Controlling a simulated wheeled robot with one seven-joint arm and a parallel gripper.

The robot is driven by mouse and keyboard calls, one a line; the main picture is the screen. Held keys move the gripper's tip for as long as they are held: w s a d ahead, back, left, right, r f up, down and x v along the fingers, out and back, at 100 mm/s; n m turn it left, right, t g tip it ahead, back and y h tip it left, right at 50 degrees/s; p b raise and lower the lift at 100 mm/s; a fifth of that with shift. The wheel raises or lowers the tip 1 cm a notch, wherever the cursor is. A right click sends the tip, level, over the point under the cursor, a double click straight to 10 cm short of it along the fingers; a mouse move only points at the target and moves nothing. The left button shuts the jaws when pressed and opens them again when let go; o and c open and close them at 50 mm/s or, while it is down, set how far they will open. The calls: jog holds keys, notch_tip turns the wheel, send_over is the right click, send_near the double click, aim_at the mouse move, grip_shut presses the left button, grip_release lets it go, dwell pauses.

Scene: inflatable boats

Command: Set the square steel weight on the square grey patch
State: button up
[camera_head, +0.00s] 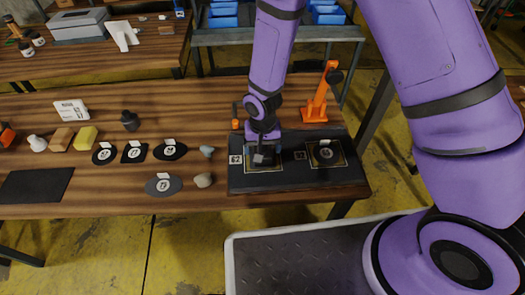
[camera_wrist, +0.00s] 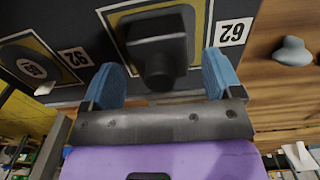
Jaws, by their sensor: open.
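The steel weight (camera_wrist: 158,36) is a dark block with a round knob pointing at the wrist camera. It stands within a yellow-framed square (camera_wrist: 112,22) beside the label 62. In the head view this yellow-framed square (camera_head: 279,168) is on the left of the black board (camera_head: 293,181), mostly hidden by my gripper. My gripper (camera_wrist: 163,80) has its blue fingers apart, one on each side of the knob; contact is not clear. In the head view my gripper (camera_head: 264,158) is low over the square. The grey patch under the weight is mostly covered.
A second framed square with a round dark patch (camera_head: 326,153) is on the board's right. An orange clamp-like stand (camera_head: 318,100) rises behind it. Several dark labelled discs, grey stones (camera_head: 204,180), blocks and a black mat (camera_head: 36,186) lie left on the wooden table.

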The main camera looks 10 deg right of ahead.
notch_tip(320, 180, up, 9)
jog(key=shift+r, duration=0.15)
dwell(0.4)
jog(key=s+d+r+t, duration=0.1)
jog(key=d+r, duration=0.6)
jog(key=r, duration=0.4)
jog(key=s+d+r+t, duration=0.1)
jog(key=d+r+t, duration=0.1)
jog(key=d+r, duration=0.7)
jog(key=s+d+r+t, duration=0.1)
jog(key=s+d+r, duration=0.3)
jog(key=s+r, duration=0.3)
jog(key=s+d+r+t, duration=0.1)
jog(key=s+d+r, duration=0.3)
jog(key=s+r, duration=0.3)
jog(key=s, duration=0.2)
jog(key=shift+s+d, duration=0.3)
jog(key=shift+r, duration=0.1)
